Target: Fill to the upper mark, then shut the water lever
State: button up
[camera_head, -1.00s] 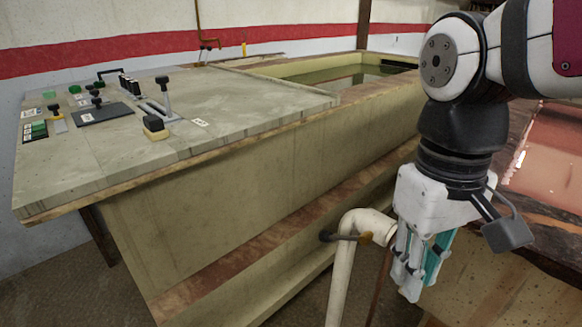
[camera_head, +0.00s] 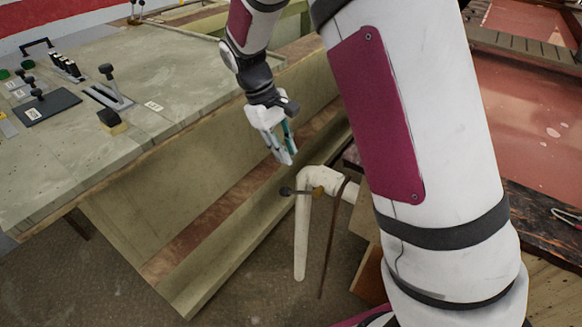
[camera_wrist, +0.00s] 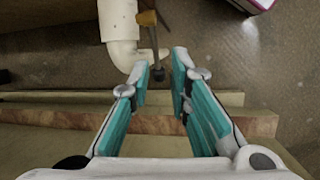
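The water lever (camera_head: 287,191) has a dark handle and a brass-coloured valve on a bent white pipe (camera_head: 303,235). The handle lies roughly along the pipe's upper run. My gripper (camera_head: 287,160) is above the lever and apart from it, close to the trough's side. In the wrist view my gripper (camera_wrist: 164,66) is open and empty, with teal finger pads. The lever's dark knob (camera_wrist: 158,73) shows between the fingertips, beyond them. No water is seen leaving the pipe. No fill mark is visible, and the trough's inside is mostly hidden.
A reddish basin (camera_head: 530,120) is at the right, with a dark wooden edge. Open floor lies below the pipe.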

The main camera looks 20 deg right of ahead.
aim_at(300, 193)
jog(key=shift+n+h, duration=0.6)
jog(key=shift+n, duration=0.2)
jog(key=w+x, duration=0.1)
jog(key=x, duration=0.4)
jog(key=w+a+f+p+x, duration=0.1)
jog(key=x, duration=0.5)
jog(key=w+a+p+x, duration=0.1)
jog(key=x, duration=0.5)
jog(key=shift+a+f, duration=0.2)
jog(key=shift+f, duration=0.2)
grip_shut()
